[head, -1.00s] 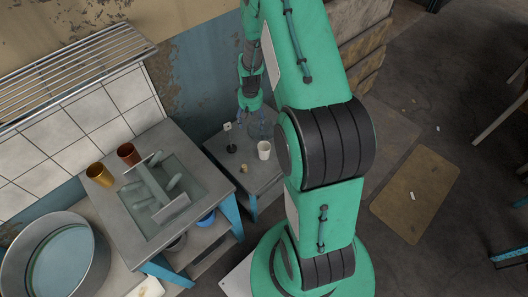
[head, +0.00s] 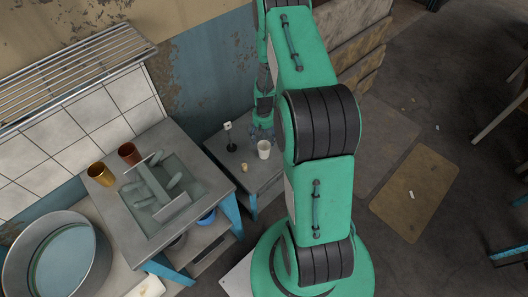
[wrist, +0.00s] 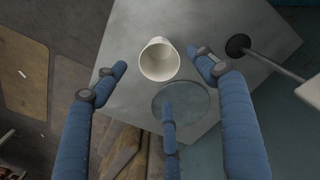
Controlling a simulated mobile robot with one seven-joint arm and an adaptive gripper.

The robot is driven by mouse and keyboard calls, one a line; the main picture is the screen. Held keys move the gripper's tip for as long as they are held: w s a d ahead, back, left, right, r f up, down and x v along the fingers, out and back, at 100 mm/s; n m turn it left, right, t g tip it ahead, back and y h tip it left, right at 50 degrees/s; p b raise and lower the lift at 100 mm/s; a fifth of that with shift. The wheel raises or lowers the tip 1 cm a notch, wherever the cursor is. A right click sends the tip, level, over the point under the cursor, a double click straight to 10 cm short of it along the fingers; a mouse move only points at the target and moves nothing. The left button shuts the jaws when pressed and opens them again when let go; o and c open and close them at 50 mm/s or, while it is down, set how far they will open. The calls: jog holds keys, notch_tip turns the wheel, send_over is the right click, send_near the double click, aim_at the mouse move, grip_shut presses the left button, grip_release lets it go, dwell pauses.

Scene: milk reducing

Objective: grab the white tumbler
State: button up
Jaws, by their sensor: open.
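The white tumbler (head: 264,149) stands upright on a small grey table in the head view, close to my arm. In the wrist view the tumbler (wrist: 160,62) shows its open mouth, just beyond and between my fingers. My gripper (wrist: 160,82) has blue fingers spread wide, with two on the sides and one lower in the middle. It is open and empty, and I see no finger gripping the tumbler. In the head view my gripper (head: 262,132) is beside the tumbler, partly hidden by my arm.
The small table (head: 262,178) also holds a dark-based stand (head: 231,147) and a small tan item (head: 244,167). In the wrist view the stand's base (wrist: 238,45) is right of the tumbler. A larger grey table (head: 215,187) with copper and brass cups stands left.

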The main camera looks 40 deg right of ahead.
aim_at(264, 152)
jog(key=shift+f+b, duration=0.8)
jog(key=shift+f, duration=3.4)
jog(key=shift+f, duration=0.15)
jog(key=shift+f+b, duration=0.8)
jog(key=shift+f, duration=1.65)
jog(key=c, duration=1.3)
